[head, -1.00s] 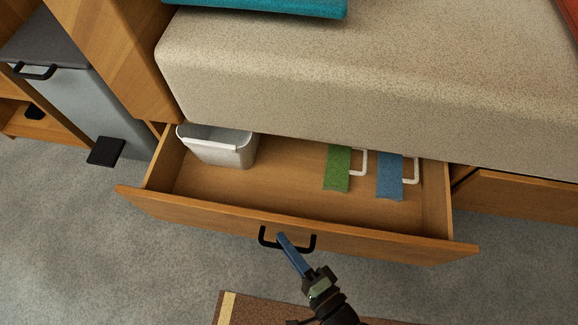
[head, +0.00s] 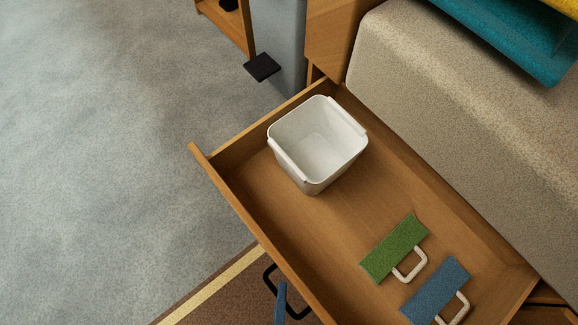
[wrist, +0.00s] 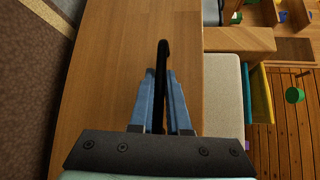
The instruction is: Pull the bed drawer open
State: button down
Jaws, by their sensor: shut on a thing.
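The bed drawer (head: 345,215) stands open, pulled out from under the bed, with its inside in plain view in the head view. Its black bar handle (head: 269,279) is on the drawer front near the bottom edge of that view. My gripper (head: 281,300) is at the handle, mostly cut off by the frame. In the wrist view, the blue fingers of my gripper (wrist: 162,88) are closed on either side of the black handle (wrist: 164,52), against the wooden drawer front (wrist: 112,45).
A white bin (head: 318,150), a green brush-like thing (head: 394,248) and a blue one (head: 436,290) lie in the drawer. The beige mattress (head: 450,110) is above right. A grey bin with a black pedal (head: 262,67) stands beyond. Grey floor (head: 110,160) at left is clear.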

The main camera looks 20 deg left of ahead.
jog(key=shift+s, duration=0.1)
jog(key=c, duration=0.9)
grip_release()
jog(key=p+v, duration=0.3)
jog(key=v, duration=1)
jog(key=shift+a, duration=0.1)
